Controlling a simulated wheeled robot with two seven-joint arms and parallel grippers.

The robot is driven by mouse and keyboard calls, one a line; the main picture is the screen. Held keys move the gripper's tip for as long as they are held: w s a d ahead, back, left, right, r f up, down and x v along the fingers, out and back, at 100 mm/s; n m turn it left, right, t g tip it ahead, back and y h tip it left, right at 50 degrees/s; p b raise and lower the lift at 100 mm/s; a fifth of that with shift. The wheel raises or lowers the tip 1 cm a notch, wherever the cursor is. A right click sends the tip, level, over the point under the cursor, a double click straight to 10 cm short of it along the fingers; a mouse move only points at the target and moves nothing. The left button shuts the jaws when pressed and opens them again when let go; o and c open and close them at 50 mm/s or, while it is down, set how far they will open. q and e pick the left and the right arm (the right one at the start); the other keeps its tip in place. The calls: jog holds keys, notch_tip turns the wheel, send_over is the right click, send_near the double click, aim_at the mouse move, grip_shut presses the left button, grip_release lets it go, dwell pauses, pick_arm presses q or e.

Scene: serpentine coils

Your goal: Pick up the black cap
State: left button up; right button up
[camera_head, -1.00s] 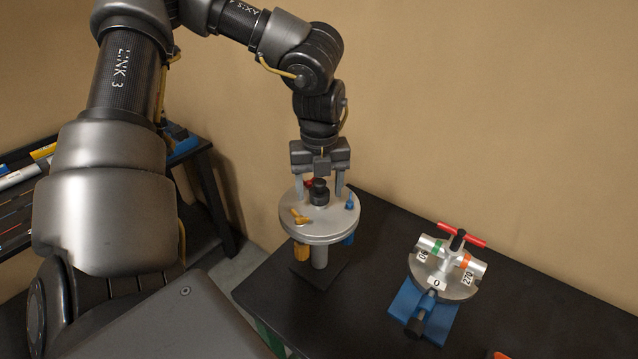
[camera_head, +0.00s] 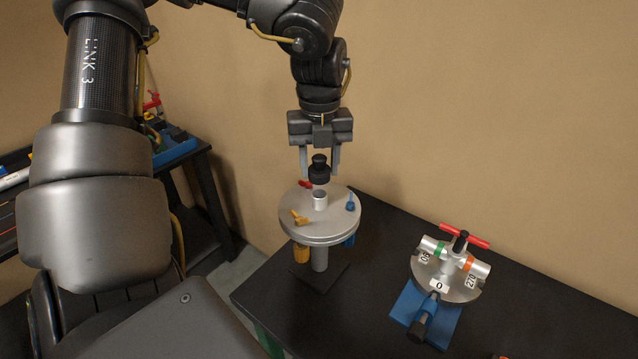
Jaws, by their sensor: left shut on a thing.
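The black cap (camera_head: 319,170) is a small, dark, stepped knob. My left gripper (camera_head: 320,172) points down and is shut on the cap. It holds the cap in the air just above a short light tube (camera_head: 320,201) at the middle of a round grey disc (camera_head: 335,222). A gap shows between the cap and the tube's open top. My right gripper is not in view.
The disc carries yellow (camera_head: 299,217), red and blue (camera_head: 350,203) handles and stands on a black table (camera_head: 385,245). To the right is a blue-based fixture (camera_head: 425,315) with a red bar (camera_head: 465,236). A cluttered shelf stands at the left.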

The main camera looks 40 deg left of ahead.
pick_arm(q)
notch_tip(320, 180, up, 11)
jog(key=shift+d+r, duration=0.1)
jog(key=shift+r, duration=0.5)
send_over(320, 194)
notch_tip(320, 194, down, 4)
jog(key=shift+s+f+b, duration=0.1)
jog(key=shift+b, duration=0.25)
notch_tip(320, 194, down, 14)
jog(key=shift+r+p, duration=0.15)
jog(key=shift+p, duration=1.1)
